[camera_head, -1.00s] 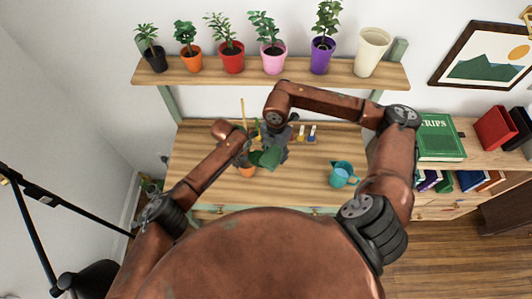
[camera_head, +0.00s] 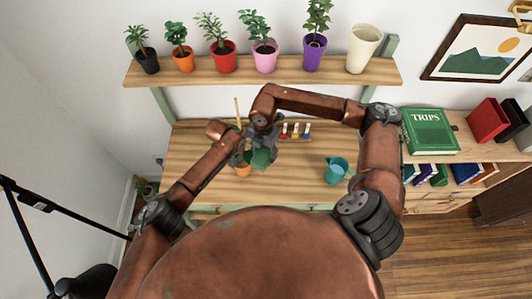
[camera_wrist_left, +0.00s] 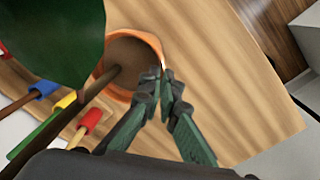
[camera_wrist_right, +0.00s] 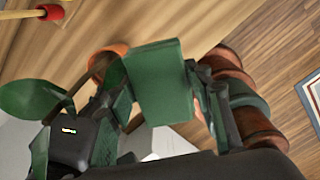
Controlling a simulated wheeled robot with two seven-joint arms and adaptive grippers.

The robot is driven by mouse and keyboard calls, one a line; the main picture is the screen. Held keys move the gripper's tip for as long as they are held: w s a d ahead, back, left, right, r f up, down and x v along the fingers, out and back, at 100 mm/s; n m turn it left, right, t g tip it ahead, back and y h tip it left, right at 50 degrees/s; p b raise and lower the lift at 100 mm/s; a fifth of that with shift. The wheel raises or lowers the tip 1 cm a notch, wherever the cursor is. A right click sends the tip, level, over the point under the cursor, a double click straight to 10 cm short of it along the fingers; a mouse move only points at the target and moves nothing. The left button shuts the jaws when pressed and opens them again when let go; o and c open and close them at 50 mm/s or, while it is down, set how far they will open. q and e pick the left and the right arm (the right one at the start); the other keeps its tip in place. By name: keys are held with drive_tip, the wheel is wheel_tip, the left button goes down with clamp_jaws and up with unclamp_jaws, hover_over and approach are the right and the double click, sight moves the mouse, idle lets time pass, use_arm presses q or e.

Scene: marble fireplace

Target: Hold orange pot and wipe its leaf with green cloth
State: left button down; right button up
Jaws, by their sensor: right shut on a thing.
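The orange pot (camera_head: 243,171) stands on the wooden desk. In the left wrist view the pot (camera_wrist_left: 151,40) has a brown stem rising from its soil and a large dark green leaf (camera_wrist_left: 55,35). My left gripper (camera_wrist_left: 160,82) has its fingertips closed together at the pot's rim. My right gripper (camera_head: 262,140) is shut on the green cloth (camera_wrist_right: 160,80), just above and beside the pot. In the right wrist view the leaf (camera_wrist_right: 30,98) is left of the cloth, with a gap between them in the picture. The head view hides most of the plant behind my grippers.
A teal watering can (camera_head: 337,170) stands on the desk to the right. Several small colored-handled tools (camera_head: 295,130) lie behind my right gripper. A wall shelf (camera_head: 200,78) above holds potted plants and a cream vase (camera_head: 363,48).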

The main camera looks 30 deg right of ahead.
drive_tip(key=shift+f, duration=0.75)
idle(0.8)
drive_tip(key=shift+d, duration=0.1)
drive_tip(key=shift+w+d, duration=0.45)
drive_tip(key=shift+d, duration=0.3)
drive_tip(key=shift+s+a+f, duration=0.1)
drive_tip(key=shift+s+a, duration=0.2)
drive_tip(key=shift+a, duration=0.2)
drive_tip(key=shift+s+a, duration=0.25)
drive_tip(key=shift+a, duration=0.2)
drive_tip(key=shift+s+a, duration=0.45)
drive_tip(key=shift+a, duration=0.35)
drive_tip(key=shift+w+d, duration=0.3)
drive_tip(key=shift+d, duration=0.2)
drive_tip(key=shift+w+d, duration=0.25)
drive_tip(key=shift+d, duration=0.2)
drive_tip(key=shift+w+d, duration=0.45)
drive_tip(key=shift+d, duration=0.35)
drive_tip(key=shift+s+a, duration=0.3)
drive_tip(key=shift+a, duration=0.2)
drive_tip(key=shift+s+a, duration=0.25)
drive_tip(key=shift+a, duration=0.2)
